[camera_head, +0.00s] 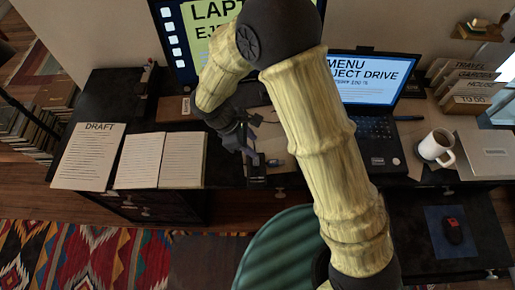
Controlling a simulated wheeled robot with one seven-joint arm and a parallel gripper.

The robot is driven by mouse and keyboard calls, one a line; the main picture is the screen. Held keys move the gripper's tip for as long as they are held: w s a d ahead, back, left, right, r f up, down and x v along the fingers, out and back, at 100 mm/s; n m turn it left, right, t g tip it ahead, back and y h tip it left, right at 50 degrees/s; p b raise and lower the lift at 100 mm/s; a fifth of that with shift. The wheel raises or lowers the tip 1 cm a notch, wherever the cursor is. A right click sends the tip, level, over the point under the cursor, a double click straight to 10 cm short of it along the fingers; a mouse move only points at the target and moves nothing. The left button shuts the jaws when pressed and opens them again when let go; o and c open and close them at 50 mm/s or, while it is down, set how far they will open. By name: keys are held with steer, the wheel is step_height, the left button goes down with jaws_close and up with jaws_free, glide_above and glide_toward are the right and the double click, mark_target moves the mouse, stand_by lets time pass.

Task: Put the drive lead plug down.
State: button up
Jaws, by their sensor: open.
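My gripper (250,146) is open, low over the front middle of the dark desk (228,172), with its fingers pointing down and right. A small dark piece (256,172) lies by the fingertips at the desk's front edge, and a small grey piece (275,162) is just right of it. One of these may be the drive lead plug, but they are too small to tell, and I cannot tell whether the fingers touch them. An open laptop (375,128) stands to the right, its screen partly hidden by my arm.
A monitor (171,40) stands behind my gripper. Draft papers (88,155) and an open notebook (160,160) lie left. A white mug (434,146), a closed silver laptop (485,152) and a card file (466,88) are right. A green chair (280,250) stands in front.

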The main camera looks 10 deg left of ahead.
steer(key=shift+a+r, duration=0.2)
steer(key=shift+r, duration=0.15)
steer(key=shift+d, duration=0.1)
stand_by(0.5)
steer(key=d+r+m+y, duration=0.1)
steer(key=d+r+m, duration=0.3)
steer(key=d+m, duration=0.3)
steer(key=d+r+m+y, duration=0.2)
steer(key=d+r+m, duration=0.2)
steer(key=d+m, duration=0.3)
steer(key=d+r+m+t+y, duration=0.1)
steer(key=d+m, duration=0.5)
steer(key=d, duration=0.7)
step_height(320, 180, up, 3)
steer(key=shift+d+f+m+y, duration=0.1)
steer(key=shift+d+m+y, duration=0.3)
steer(key=shift+y, duration=0.2)
steer(key=shift+s, duration=0.1)
steer(key=p+v, duration=0.3)
steer(key=shift+w, duration=0.3)
